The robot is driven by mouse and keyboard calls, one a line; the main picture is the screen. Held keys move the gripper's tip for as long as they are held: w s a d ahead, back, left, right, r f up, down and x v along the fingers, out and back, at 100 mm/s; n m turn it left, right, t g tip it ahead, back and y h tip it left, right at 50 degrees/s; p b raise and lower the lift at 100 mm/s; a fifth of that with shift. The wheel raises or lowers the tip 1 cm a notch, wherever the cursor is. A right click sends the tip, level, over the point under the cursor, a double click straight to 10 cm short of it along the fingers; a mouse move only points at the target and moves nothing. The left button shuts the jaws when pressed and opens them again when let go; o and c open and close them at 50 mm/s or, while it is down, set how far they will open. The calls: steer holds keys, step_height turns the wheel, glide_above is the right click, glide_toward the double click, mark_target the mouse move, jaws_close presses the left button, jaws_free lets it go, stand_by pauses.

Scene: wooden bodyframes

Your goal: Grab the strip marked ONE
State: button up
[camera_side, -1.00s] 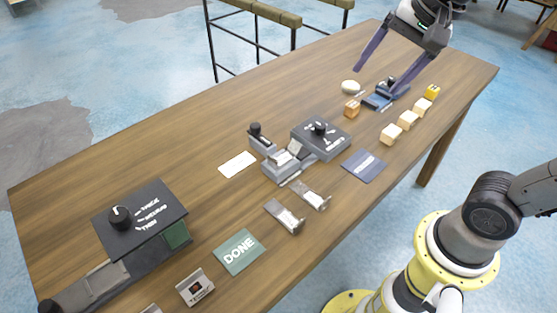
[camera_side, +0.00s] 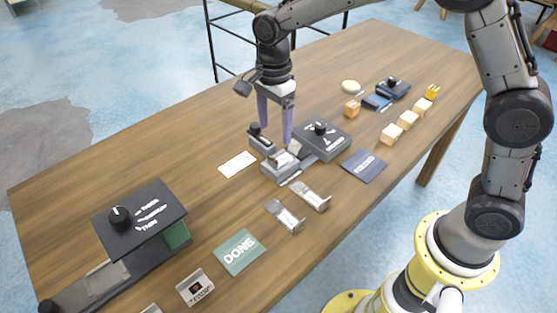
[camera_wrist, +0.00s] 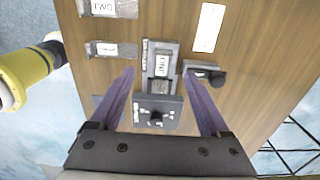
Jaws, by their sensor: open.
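The strip marked ONE (camera_wrist: 162,67) lies in a grey slotted device (camera_wrist: 147,60) in the wrist view. In the side view the device (camera_side: 272,173) sits mid-table, with a pale strip (camera_side: 288,151) on it; its lettering is too small to read there. My gripper (camera_side: 275,140) points down above the device, fingers spread and empty. In the wrist view my purple fingers (camera_wrist: 160,72) stand to either side of the strip, apart from it.
A dial box (camera_side: 321,140) adjoins the device, and a black knob (camera_side: 256,130) stands at its left. Two metal strips, one marked TWO (camera_wrist: 105,8), lie on the near side. A white card (camera_side: 237,164) and a green DONE mat (camera_side: 239,251) lie flat. A larger dial box (camera_side: 160,205) stands left.

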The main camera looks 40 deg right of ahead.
glide_above(273, 158)
steer(key=f, duration=0.5)
steer(key=shift+s+d, duration=0.1)
steer(key=shift+s, duration=0.15)
steer(key=f, duration=0.5)
steer(key=shift+w, duration=0.3)
jaws_close()
